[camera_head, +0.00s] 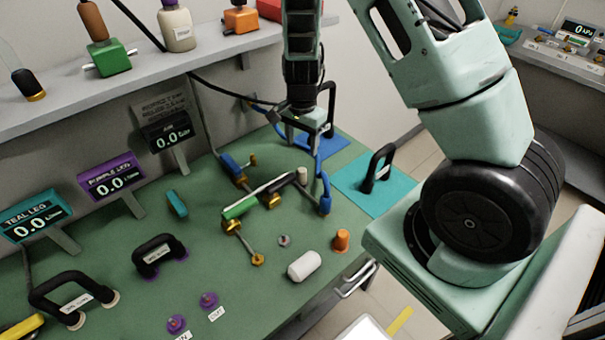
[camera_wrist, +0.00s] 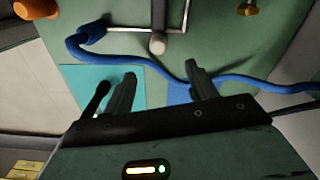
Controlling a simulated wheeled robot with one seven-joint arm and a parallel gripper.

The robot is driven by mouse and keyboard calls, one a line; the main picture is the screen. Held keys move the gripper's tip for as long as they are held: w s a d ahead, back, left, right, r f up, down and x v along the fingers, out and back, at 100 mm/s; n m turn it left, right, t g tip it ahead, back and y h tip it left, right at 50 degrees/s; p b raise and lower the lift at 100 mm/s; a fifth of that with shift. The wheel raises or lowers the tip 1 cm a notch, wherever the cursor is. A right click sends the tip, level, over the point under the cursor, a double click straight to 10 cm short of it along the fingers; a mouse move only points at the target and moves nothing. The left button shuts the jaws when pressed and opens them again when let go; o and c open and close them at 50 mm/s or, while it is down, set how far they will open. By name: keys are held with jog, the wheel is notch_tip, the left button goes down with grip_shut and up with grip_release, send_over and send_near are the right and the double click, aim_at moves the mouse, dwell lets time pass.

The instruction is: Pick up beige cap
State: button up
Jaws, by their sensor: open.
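A small beige cap (camera_head: 301,175) sits at the end of a black rod on the green bench in the head view. It also shows in the wrist view (camera_wrist: 157,43), beyond my fingertips and between their lines. My gripper (camera_head: 317,136) hangs over the back right of the bench, above the blue mat. In the wrist view my gripper (camera_wrist: 160,76) has its two fingers spread, with nothing between them. It is apart from the cap. A larger off-white cylinder (camera_head: 304,265) lies near the bench's front edge.
A blue hose (camera_head: 325,190) runs close to the cap and crosses below my fingers. A black handle (camera_head: 376,168) stands on a teal mat (camera_head: 350,184). An orange piece (camera_head: 341,240) is near the front edge. A shelf (camera_head: 130,75) and displays line the back left.

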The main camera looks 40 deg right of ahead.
aim_at(302, 169)
notch_tip(302, 169, down, 6)
jog(key=shift+f+p, duration=0.1)
jog(key=shift+p, duration=0.25)
jog(key=shift+s+f+p, duration=0.1)
jog(key=shift+f+p, duration=0.8)
jog(key=shift+f, duration=1.75)
jog(key=c, duration=1.1)
